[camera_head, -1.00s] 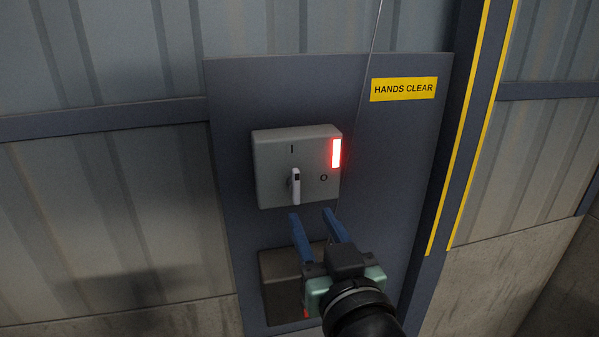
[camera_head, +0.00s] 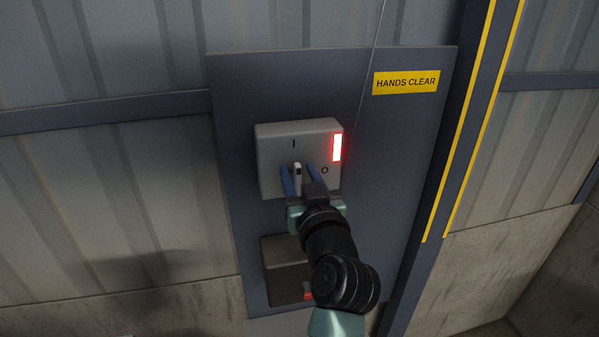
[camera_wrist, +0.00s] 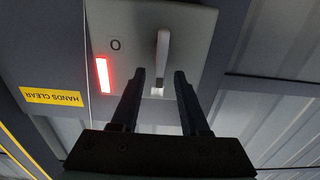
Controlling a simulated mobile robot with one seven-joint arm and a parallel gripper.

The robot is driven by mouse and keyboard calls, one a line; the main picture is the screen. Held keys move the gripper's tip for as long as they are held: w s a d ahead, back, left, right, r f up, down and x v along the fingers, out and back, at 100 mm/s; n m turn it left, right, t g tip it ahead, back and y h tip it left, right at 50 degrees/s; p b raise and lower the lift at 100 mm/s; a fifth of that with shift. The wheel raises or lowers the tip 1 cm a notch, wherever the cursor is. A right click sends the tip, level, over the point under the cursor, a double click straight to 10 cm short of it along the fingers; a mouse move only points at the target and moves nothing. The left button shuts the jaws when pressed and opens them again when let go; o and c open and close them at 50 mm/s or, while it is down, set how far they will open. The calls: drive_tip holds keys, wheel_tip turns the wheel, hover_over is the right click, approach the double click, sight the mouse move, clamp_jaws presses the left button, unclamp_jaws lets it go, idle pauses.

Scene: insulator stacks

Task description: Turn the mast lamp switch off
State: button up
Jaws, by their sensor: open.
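The switch box (camera_head: 275,142) is a light grey box on a dark panel, marked I at the top and O at the right. Its white lever (camera_head: 298,173) points up toward the I mark; the lever also shows in the wrist view (camera_wrist: 162,55). A red light bar (camera_head: 337,147) glows on the box's right side and shows in the wrist view (camera_wrist: 103,75).
A dark box (camera_head: 284,255) with a small red mark sits below, partly behind my arm. A yellow HANDS CLEAR label (camera_head: 406,82) is at the panel's upper right. A yellow-striped post (camera_head: 465,130) stands right of the panel.

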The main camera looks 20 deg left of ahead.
drive_tip(key=shift+c, duration=0.3)
clamp_jaws()
drive_tip(key=shift+w, duration=0.1)
drive_tip(key=m, duration=0.3)
drive_tip(key=d+m, duration=0.1)
drive_tip(key=shift+w+f+m+b, duration=0.1)
drive_tip(key=shift+w+m+b, duration=0.2)
drive_tip(key=shift+w+d+f+m+p, duration=0.2)
drive_tip(key=shift+f+m+p, duration=0.25)
drive_tip(key=shift+m, duration=1.8)
drive_tip(key=shift+w+d+f+m+p, duration=0.1)
drive_tip(key=shift+d+f+m+p, duration=0.25)
drive_tip(key=shift+m, duration=1.85)
drive_tip(key=shift+w+d+f+m+p, duration=0.15)
drive_tip(key=shift+f+m+p, duration=0.35)
drive_tip(key=shift+m, duration=1.75)
